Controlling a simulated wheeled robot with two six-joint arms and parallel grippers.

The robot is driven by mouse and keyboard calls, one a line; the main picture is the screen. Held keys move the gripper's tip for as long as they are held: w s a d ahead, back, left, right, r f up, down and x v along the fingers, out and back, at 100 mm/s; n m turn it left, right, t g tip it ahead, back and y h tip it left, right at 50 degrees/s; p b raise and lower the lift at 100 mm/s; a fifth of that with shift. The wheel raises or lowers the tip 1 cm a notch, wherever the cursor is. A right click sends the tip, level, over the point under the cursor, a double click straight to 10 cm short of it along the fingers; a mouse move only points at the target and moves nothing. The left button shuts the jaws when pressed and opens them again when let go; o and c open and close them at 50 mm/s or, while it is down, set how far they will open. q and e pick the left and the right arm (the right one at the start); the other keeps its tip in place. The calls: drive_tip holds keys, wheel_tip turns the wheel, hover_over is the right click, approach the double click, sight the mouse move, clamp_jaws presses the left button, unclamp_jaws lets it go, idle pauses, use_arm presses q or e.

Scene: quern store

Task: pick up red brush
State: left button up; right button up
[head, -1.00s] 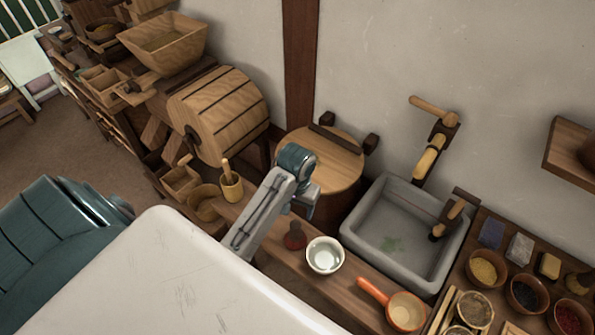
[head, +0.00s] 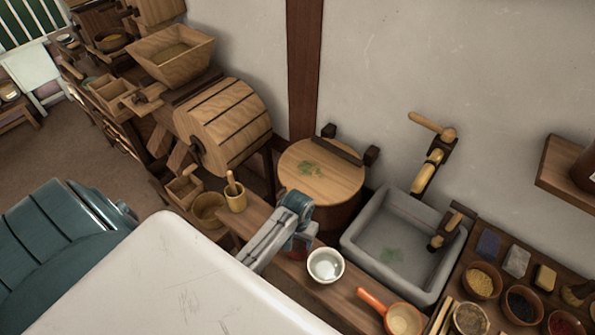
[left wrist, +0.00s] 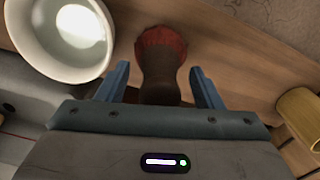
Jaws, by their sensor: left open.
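The red brush (left wrist: 160,45) shows in the left wrist view as a dark brown handle with a flared red end. It lies between the two blue fingers of my left gripper (left wrist: 160,85), which is open around the handle, with gaps on both sides. In the head view the gripper (head: 300,243) is over the wooden counter, left of the white bowl, and mostly hides the brush; a bit of red (head: 298,254) shows there. My right gripper is in neither view.
The white bowl (head: 325,280) is close beside the gripper, and also shows in the left wrist view (left wrist: 62,30). A wooden mortar with pestle (head: 236,197) stands to the left. An orange-handled ladle (head: 372,300) and grey stone sink (head: 440,281) are right. A lidded barrel (head: 320,190) stands behind.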

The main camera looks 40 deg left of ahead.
use_arm(q)
drive_tip(key=shift+c, duration=0.4)
drive_tip(key=c, duration=1)
drive_tip(key=shift+c, duration=0.2)
drive_tip(key=shift+r, duration=0.1)
drive_tip(key=shift+r+b, duration=0.4)
drive_tip(key=shift+r, duration=0.1)
wheel_tip(320, 180, up, 2)
drive_tip(key=shift+s+r+b, duration=0.1)
drive_tip(key=shift+b, duration=0.7)
drive_tip(key=s+d+r+b, duration=0.1)
drive_tip(key=s+b, duration=0.1)
drive_tip(key=s, duration=0.5)
drive_tip(key=s+d+b, duration=0.2)
drive_tip(key=s, duration=0.6)
drive_tip(key=shift+s+d+r, duration=0.2)
drive_tip(key=shift+d+r, duration=0.1)
drive_tip(key=shift+r, duration=0.05)
